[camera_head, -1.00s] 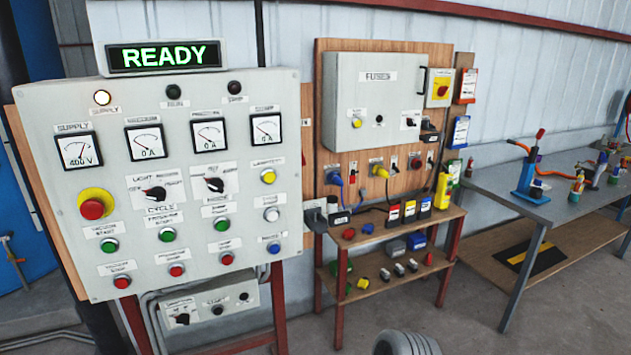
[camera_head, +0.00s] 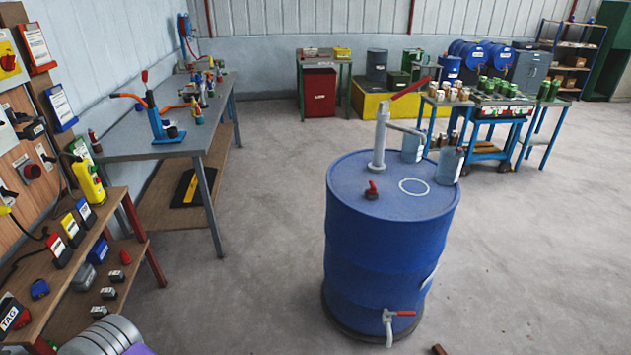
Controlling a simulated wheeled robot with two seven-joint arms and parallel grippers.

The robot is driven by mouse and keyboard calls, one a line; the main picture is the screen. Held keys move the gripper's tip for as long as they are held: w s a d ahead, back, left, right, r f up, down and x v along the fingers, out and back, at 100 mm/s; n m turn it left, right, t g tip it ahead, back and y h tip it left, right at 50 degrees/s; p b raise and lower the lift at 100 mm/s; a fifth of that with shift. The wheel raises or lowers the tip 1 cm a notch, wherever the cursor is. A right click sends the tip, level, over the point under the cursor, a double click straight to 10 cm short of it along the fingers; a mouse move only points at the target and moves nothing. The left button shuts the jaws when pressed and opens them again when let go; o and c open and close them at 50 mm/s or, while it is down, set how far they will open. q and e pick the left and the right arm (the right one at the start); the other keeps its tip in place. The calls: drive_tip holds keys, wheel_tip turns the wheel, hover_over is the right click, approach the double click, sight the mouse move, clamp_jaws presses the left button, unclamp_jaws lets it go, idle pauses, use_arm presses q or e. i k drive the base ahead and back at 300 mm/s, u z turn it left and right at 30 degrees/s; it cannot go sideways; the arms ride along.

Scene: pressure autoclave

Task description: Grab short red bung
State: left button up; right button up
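A blue drum (camera_head: 385,265) stands upright on the floor right of centre. On its top is a small red fitting (camera_head: 371,190) with a raised part. It may be the short red bung, but I cannot tell for sure. A pale ring (camera_head: 414,187), perhaps an opening, lies to its right. A grey hand pump (camera_head: 379,140) with a red lever rises from the drum top. A tap (camera_head: 396,317) with a red handle sits low on the drum's front. Neither gripper is in view.
A grey workbench (camera_head: 150,140) with tools stands at left. A wooden shelf (camera_head: 105,200) with coloured items is at the near left. A blue cart (camera_head: 480,115) with cans is behind the drum. A small dark red piece (camera_head: 438,349) shows at the bottom edge. Floor around the drum is mostly clear.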

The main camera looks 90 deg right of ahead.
sight(373, 191)
drive_tip(key=z, duration=2.3)
drive_tip(key=i, duration=2.1)
drive_tip(key=z, duration=2.05)
